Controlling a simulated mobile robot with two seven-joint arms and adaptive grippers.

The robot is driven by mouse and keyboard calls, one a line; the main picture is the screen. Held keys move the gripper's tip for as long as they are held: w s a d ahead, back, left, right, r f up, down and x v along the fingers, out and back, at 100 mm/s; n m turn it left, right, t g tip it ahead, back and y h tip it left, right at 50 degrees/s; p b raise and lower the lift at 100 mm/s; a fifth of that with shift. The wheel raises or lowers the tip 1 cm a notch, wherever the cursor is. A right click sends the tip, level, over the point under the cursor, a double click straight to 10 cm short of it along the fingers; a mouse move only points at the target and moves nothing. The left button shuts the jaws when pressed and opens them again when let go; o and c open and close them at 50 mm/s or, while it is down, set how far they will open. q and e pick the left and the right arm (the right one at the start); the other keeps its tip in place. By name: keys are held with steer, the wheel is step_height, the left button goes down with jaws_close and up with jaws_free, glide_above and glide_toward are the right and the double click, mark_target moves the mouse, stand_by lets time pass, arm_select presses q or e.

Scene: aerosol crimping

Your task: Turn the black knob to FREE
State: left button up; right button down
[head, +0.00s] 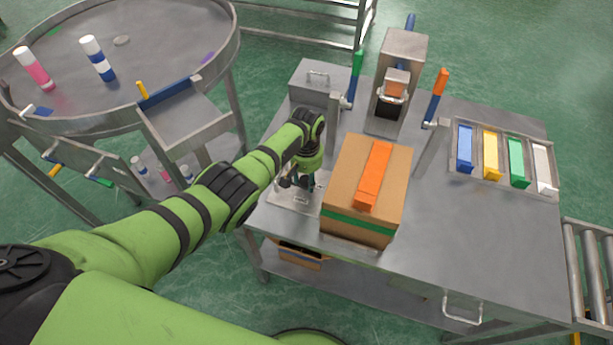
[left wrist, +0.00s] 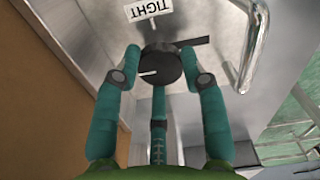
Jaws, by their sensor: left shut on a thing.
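The black knob (left wrist: 163,70) is round, with a white pointer line on its face that points left in the left wrist view. A white label reading TIGHT (left wrist: 148,9) is upside down on the metal plate at the top of that view. No FREE label shows. My left gripper (left wrist: 161,60) has its teal fingers closed on either side of the knob. In the head view my left gripper (head: 299,179) reaches down at the metal plate (head: 288,196) near the table's left edge and hides the knob. My right gripper is not in view.
A cardboard box (head: 345,211) with orange tape stands close to the right of my left gripper. A metal handle (left wrist: 249,50) is near the knob. The press (head: 400,60) and upright levers (head: 355,75) stand behind. Colored bins (head: 491,158) are at the right.

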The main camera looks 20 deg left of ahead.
mark_target(306, 181)
arm_select(q)
steer(key=shift+s, duration=0.1)
steer(key=o, duration=1.1)
steer(key=shift+o, duration=0.2)
steer(key=shift+r, duration=0.45)
step_height(306, 181, up, 11)
